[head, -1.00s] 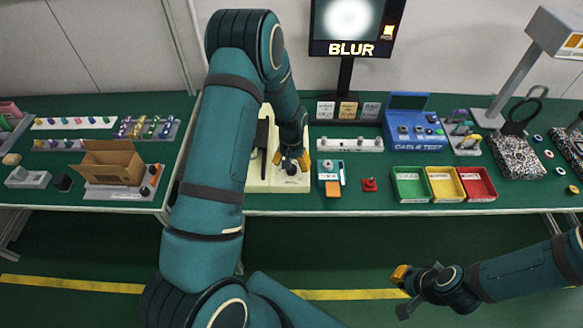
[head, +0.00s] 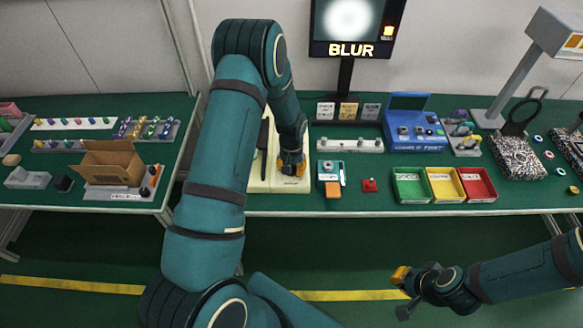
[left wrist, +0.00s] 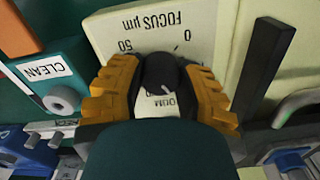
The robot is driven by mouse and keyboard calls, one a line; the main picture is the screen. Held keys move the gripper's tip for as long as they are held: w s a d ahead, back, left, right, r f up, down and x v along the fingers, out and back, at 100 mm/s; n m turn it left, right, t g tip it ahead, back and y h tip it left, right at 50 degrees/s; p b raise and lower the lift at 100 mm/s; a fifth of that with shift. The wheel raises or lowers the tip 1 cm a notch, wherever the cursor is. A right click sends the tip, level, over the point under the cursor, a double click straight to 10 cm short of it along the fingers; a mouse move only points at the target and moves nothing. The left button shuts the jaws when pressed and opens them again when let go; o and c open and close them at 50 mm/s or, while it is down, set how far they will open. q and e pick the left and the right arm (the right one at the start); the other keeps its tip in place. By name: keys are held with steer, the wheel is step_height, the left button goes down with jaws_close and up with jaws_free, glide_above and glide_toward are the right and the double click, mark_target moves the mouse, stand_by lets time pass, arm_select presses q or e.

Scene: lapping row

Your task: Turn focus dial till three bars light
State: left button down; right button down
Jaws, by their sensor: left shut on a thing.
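The black focus dial (left wrist: 160,72) sits on a cream panel (left wrist: 110,28) marked "FOCUS µm" with 0 and 50, seen in the left wrist view. A white pointer line shows on the dial. My left gripper (left wrist: 162,85) has its orange fingers on both sides of the dial and is shut on it. In the head view my left gripper (head: 290,165) is over the cream device (head: 258,185) and hides the dial. The monitor (head: 351,25) reads "BLUR" with a white blurred disc and one small yellow bar at its right. My right gripper (head: 401,280) hangs low at the right, its fingers unclear.
A small teal box marked "CLEAN" (left wrist: 40,69) stands close beside the panel. A red piece (head: 370,185) and green, yellow and red bins (head: 411,198) are to the right. A black upright bar (left wrist: 262,65) rises near the dial.

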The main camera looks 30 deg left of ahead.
arm_select(q)
steer(key=shift+m, duration=0.3)
steer(key=shift+f+m+b, duration=0.1)
steer(key=shift+m+b, duration=0.5)
steer(key=shift+m, duration=0.3)
steer(key=m+b, duration=0.1)
steer(key=m, duration=0.1)
steer(key=shift+m, duration=0.3)
steer(key=m+b, duration=0.1)
steer(key=m, duration=0.4)
steer(key=shift+d, duration=0.1)
steer(key=shift+m, duration=0.4)
steer(key=c, duration=0.6)
jaws_free()
steer(key=shift+o, duration=0.2)
steer(key=shift+r, duration=0.2)
